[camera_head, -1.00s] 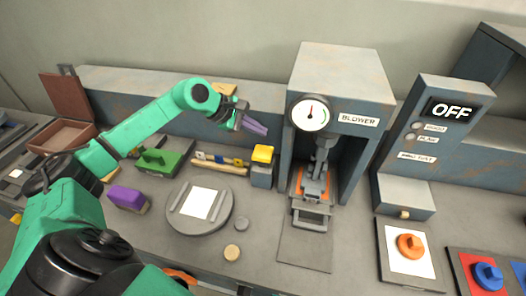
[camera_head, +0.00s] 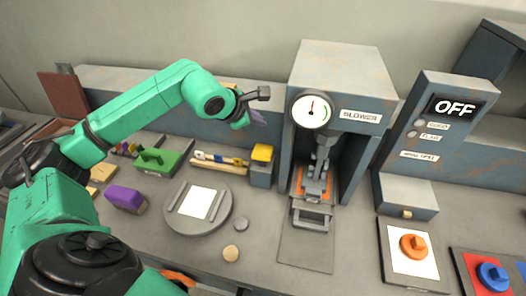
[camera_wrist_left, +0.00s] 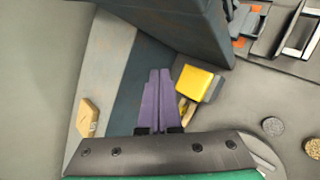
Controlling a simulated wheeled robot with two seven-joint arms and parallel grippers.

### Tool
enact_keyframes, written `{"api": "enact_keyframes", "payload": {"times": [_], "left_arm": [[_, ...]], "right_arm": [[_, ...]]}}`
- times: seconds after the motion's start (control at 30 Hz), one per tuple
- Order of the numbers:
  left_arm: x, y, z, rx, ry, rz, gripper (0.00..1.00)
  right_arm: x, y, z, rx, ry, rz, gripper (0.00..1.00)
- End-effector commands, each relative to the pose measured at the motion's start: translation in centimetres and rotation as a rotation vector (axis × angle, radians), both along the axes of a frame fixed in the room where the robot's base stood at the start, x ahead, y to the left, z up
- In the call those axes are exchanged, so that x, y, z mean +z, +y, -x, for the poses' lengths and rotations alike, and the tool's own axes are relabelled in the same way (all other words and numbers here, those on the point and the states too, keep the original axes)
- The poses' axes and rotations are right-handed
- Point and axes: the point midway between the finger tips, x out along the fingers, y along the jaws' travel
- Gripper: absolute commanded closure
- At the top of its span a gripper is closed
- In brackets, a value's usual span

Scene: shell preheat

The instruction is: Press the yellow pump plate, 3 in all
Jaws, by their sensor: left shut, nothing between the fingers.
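The yellow pump plate (camera_head: 262,153) tops a small grey block left of the blower housing, and it also shows in the left wrist view (camera_wrist_left: 193,82). My left gripper (camera_head: 258,118) has purple fingers and is above and behind the plate in the head view, partly hidden by its own wrist. In the left wrist view the fingers (camera_wrist_left: 160,72) are together with nothing between them. They lie beside the plate in that picture and look apart from it. Whether the plate is pressed down cannot be told.
The blower housing (camera_head: 343,65) with its gauge (camera_head: 310,111) stands close to the right of the plate. A grey wall runs behind. A round turntable (camera_head: 224,215), a purple block (camera_head: 126,199) and a green block (camera_head: 163,158) lie to the left.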

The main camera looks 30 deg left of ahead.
Motion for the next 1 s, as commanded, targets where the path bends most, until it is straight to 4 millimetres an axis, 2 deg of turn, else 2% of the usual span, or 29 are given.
{"api": "enact_keyframes", "payload": {"times": [0.03,0.37,0.4,0.5,1.0], "left_arm": [[-1.0,0.0,0.0,0.000,0.003,0.000,1.00],[-6.1,0.0,0.1,-0.003,0.002,0.001,1.00],[-6.8,0.0,0.0,-0.003,0.000,0.001,1.00],[-7.8,0.0,0.0,-0.002,0.000,0.000,1.00],[-7.9,0.0,0.0,-0.001,0.001,0.000,1.00]], "right_arm": [[-0.8,0.0,0.0,0.000,0.000,0.000,0.50],[-4.0,0.0,0.0,0.000,0.000,0.000,0.50],[-4.9,0.0,0.0,0.000,0.000,0.000,0.50],[-5.9,0.0,0.0,0.000,0.000,0.000,0.50],[-6.1,0.0,0.0,0.000,0.000,-0.001,0.50]]}}
